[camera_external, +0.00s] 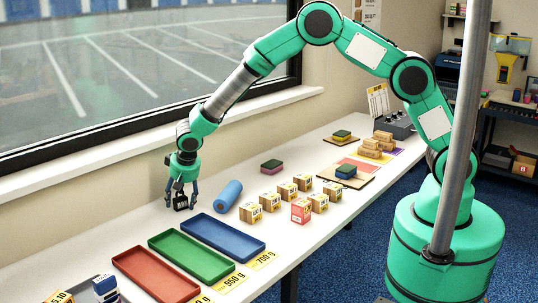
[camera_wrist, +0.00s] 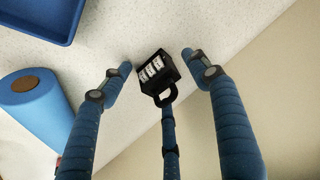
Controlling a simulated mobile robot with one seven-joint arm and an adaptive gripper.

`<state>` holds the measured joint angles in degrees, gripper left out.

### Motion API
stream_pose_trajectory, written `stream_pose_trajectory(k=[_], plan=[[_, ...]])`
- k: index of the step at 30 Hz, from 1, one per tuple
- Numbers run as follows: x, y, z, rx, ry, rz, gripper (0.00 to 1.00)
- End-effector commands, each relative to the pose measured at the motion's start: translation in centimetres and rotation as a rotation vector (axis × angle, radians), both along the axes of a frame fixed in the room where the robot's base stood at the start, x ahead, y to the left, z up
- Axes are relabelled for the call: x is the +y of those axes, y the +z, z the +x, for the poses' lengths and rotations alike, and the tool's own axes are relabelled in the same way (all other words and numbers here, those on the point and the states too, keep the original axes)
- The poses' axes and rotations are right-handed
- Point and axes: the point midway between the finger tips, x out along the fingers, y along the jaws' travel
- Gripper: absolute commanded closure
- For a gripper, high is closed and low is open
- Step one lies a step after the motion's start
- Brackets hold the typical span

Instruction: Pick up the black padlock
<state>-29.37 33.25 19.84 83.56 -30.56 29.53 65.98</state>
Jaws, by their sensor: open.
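The black padlock (camera_external: 181,203) is on the white table near the window side, left of the blue roll. In the wrist view the padlock (camera_wrist: 158,72) shows its dark body with white number strips and its shackle toward the camera. My gripper (camera_external: 181,206) reaches down over it, with its fingers on both sides. In the wrist view my gripper (camera_wrist: 156,64) is open, with gaps between the padlock and the left and right fingertips. A third finger overlaps the shackle; I cannot tell whether it touches.
A blue roll (camera_external: 228,196) lies close to the right. Blue (camera_external: 262,248), green (camera_external: 150,241) and red (camera_external: 116,260) trays stand in front. Several small cartons (camera_external: 268,199) stand further right. The wall and window sill (camera_external: 130,140) are close behind.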

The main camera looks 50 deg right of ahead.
Motion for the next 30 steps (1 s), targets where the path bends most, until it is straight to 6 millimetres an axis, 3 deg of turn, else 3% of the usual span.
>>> stream_pose_trajectory(k=[5,14,23,30], plan=[[0.0,0.0,0.0,0.000,0.000,0.000,0.41],[0.0,0.0,0.0,0.000,0.000,0.000,1.00],[0.0,0.2,0.0,-0.001,-0.001,0.001,1.00],[0.1,2.1,0.1,-0.002,-0.001,0.002,1.00]])
